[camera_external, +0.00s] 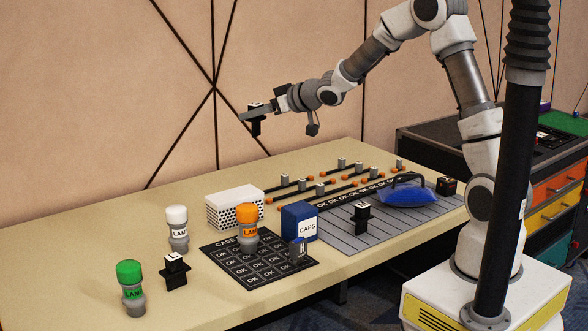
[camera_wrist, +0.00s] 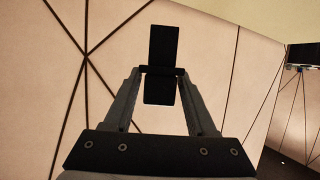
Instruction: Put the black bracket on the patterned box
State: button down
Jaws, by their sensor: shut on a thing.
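My gripper (camera_external: 262,109) is shut on a black bracket (camera_external: 256,127) and holds it in the air, high above the back of the table. In the wrist view the bracket (camera_wrist: 163,45) sits upright between the two fingertips (camera_wrist: 161,71). The patterned box (camera_external: 235,207), white with black dots on its front, stands on the table below and to the left of the bracket, well apart from it. Its white top is bare. Similar black brackets stand on the table, one at the front left (camera_external: 174,272) and one on the grey mat (camera_external: 362,218).
A blue CAPS box (camera_external: 299,222), an orange lamp (camera_external: 247,222) and a black OK mat (camera_external: 225,257) are near the patterned box. White (camera_external: 177,225) and green (camera_external: 130,283) lamps stand left. The air around the bracket is clear.

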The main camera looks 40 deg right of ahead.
jog(key=w+d+f, duration=0.1)
jog(key=w+d, duration=0.2)
jog(key=d, duration=0.5)
jog(key=b, duration=0.3)
send_over(236, 193)
notch_tip(236, 193, down, 12)
jog(key=shift+a+f, duration=0.1)
jog(key=shift+f, duration=1.9)
jog(key=shift+f+b, duration=0.2)
jog(key=shift+b, duration=0.2)
jog(key=shift+c, duration=1)
grip_release()
jog(key=shift+r, duration=0.1)
